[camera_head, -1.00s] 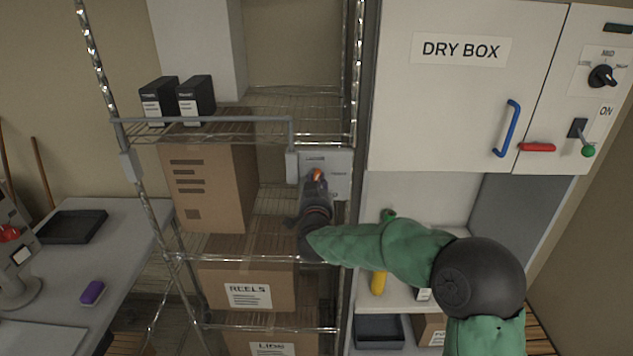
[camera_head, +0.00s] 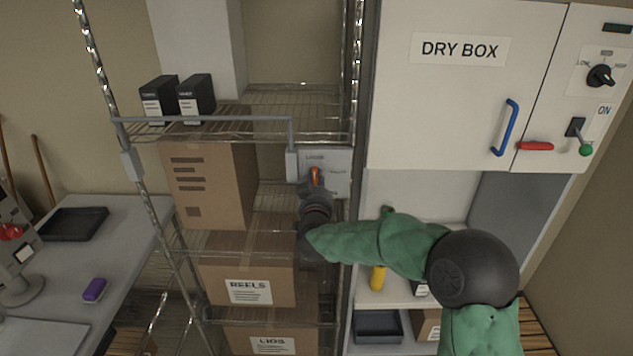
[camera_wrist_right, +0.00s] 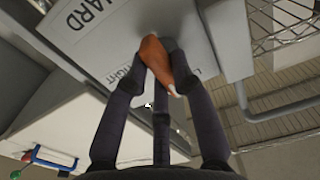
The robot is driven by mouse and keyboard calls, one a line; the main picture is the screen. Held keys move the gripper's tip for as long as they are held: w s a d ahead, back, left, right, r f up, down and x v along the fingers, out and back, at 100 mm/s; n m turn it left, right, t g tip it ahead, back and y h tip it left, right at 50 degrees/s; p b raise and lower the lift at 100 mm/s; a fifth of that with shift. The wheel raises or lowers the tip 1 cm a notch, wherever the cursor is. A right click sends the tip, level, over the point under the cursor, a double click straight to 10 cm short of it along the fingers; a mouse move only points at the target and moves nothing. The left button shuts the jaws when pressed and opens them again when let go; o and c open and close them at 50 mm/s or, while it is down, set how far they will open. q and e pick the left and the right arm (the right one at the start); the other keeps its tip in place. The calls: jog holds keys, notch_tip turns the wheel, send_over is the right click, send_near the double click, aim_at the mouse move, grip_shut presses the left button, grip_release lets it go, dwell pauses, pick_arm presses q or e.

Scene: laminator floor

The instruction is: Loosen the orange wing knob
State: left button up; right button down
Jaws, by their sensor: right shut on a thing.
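The orange wing knob (camera_head: 315,177) sits on a pale label plate (camera_head: 339,172) fixed at the shelf rack's right side. In the right wrist view the knob (camera_wrist_right: 156,62) lies between the dark fingers of my right gripper (camera_wrist_right: 155,75), which is shut on it. In the head view my right gripper (camera_head: 316,192) reaches up to the knob from below and covers its lower part. The plate in the wrist view (camera_wrist_right: 100,30) bears printed words, partly hidden by the fingers. My left gripper is in neither view.
A grey bar (camera_head: 210,119) runs across the rack just left of the plate. Cardboard boxes (camera_head: 207,185) fill the shelves beside my gripper. The white dry box (camera_head: 440,110) with a blue handle (camera_head: 507,128) stands to the right.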

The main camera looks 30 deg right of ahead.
jog(key=shift+f, duration=0.1)
jog(key=c, duration=1)
grip_release()
jog(key=shift+c, duration=0.2)
jog(key=shift+s+a, duration=0.1)
jog(key=v, duration=1.2)
